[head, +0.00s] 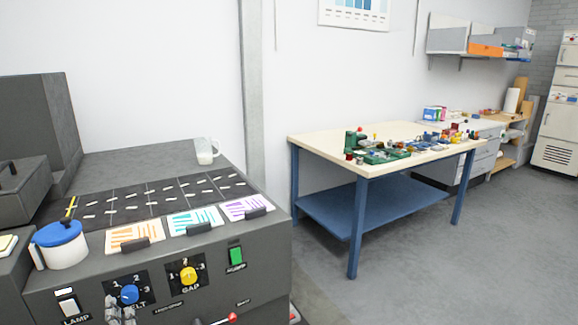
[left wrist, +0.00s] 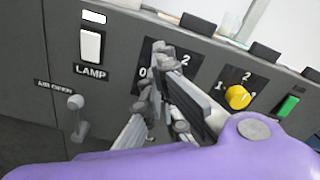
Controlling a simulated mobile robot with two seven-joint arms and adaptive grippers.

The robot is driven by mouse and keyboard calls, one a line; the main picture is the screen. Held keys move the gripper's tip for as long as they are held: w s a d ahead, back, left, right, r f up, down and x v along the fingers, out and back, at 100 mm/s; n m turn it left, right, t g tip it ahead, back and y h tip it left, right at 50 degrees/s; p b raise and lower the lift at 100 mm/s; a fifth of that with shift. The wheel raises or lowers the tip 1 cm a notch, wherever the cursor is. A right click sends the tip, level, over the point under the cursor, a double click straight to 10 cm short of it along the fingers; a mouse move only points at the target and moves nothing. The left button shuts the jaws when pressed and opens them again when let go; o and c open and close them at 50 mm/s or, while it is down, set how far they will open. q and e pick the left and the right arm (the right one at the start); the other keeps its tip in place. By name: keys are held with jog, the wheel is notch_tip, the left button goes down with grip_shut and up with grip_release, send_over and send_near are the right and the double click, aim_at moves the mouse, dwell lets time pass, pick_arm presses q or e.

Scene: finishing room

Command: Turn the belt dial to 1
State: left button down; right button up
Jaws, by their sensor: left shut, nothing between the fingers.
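The belt dial (head: 130,294) is a round blue knob on a black plate on the dark machine's front panel. I cannot tell whether the fingers touch the dial. My right gripper is not in view.
Right of the belt dial are the yellow gap dial (head: 188,276) and a green switch (head: 236,256). A white lamp switch (head: 68,304) is on the left. A blue-lidded pot (head: 65,253) and a clear jug (head: 205,152) stand on top. A blue-legged table (head: 310,137) stands beyond.

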aim_at(130, 295)
pick_arm(q)
jog(key=x, duration=0.4)
jog(key=shift+w+a, duration=0.15)
jog(key=shift+w, duration=0.15)
jog(key=shift+r, duration=0.1)
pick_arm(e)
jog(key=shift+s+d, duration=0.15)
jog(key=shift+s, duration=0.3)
pick_arm(q)
jog(key=shift+a, duration=0.1)
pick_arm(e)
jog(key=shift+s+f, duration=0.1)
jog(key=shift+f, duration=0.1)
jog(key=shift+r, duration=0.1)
pick_arm(q)
jog(key=shift+p, duration=0.65)
jog(key=shift+w, duration=0.1)
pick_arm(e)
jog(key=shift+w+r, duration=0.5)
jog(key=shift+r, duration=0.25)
pick_arm(q)
jog(key=shift+w+d+p, duration=0.1)
jog(key=shift+d+p, duration=0.2)
jog(key=shift+p, duration=0.15)
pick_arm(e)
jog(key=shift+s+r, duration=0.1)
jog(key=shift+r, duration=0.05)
